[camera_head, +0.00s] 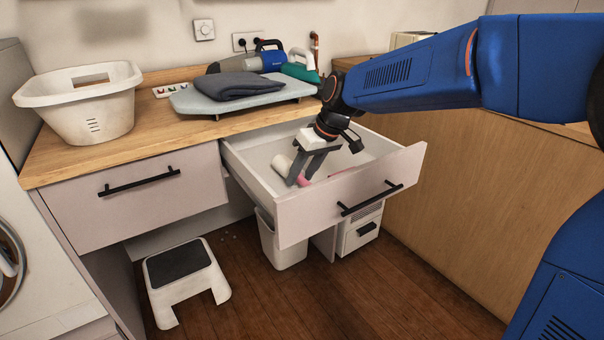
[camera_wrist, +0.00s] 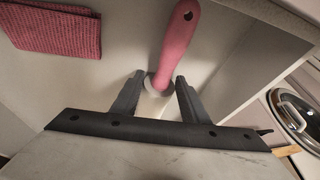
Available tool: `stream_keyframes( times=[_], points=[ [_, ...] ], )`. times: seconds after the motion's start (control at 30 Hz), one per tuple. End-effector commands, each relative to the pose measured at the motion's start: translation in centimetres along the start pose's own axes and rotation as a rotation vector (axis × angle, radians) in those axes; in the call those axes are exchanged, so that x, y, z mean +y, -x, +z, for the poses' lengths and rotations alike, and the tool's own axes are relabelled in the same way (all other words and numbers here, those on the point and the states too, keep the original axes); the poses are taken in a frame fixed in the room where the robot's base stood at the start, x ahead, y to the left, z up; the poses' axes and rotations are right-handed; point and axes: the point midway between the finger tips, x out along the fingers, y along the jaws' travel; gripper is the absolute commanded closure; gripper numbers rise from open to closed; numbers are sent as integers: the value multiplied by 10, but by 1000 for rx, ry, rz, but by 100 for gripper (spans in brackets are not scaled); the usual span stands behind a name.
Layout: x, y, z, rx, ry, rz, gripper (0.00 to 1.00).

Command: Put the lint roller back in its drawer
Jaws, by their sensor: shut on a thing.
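The lint roller has a white roll (camera_head: 282,164) and a pink handle (camera_wrist: 179,40). My gripper (camera_head: 301,179) reaches down into the open drawer and is shut on the lint roller. In the wrist view my gripper (camera_wrist: 157,85) has one finger on each side of the roller near where the handle meets the roll. Part of the roll is hidden behind the gripper. The drawer (camera_head: 310,213) is pulled well out under the worktop, and the roller is inside its walls. I cannot tell whether the roller touches the drawer floor.
A folded red cloth (camera_wrist: 50,28) lies in the drawer. The drawer to the left (camera_head: 136,205) is shut. A white bin (camera_head: 279,243) stands below, and a step stool (camera_head: 188,280) stands on the floor. A laundry basket (camera_head: 88,112) and folded dark cloth (camera_head: 238,85) are above.

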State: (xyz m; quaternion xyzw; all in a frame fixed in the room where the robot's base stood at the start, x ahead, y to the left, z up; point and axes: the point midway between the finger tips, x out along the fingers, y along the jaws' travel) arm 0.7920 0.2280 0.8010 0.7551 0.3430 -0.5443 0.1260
Motion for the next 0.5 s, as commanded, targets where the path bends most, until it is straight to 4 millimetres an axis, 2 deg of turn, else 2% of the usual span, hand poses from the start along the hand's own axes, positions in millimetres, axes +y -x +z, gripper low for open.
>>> stream_keyframes(
  times=[0.27, 0.3, 0.37, 0.5],
  points=[
    [0, -2, 0, 0, 0, 0, 80],
    [0, -2, 1, 0, 0, 0, 57],
    [0, -2, 1, 0, 0, 0, 43],
    [0, -2, 1, 0, 0, 0, 41]
  ],
)
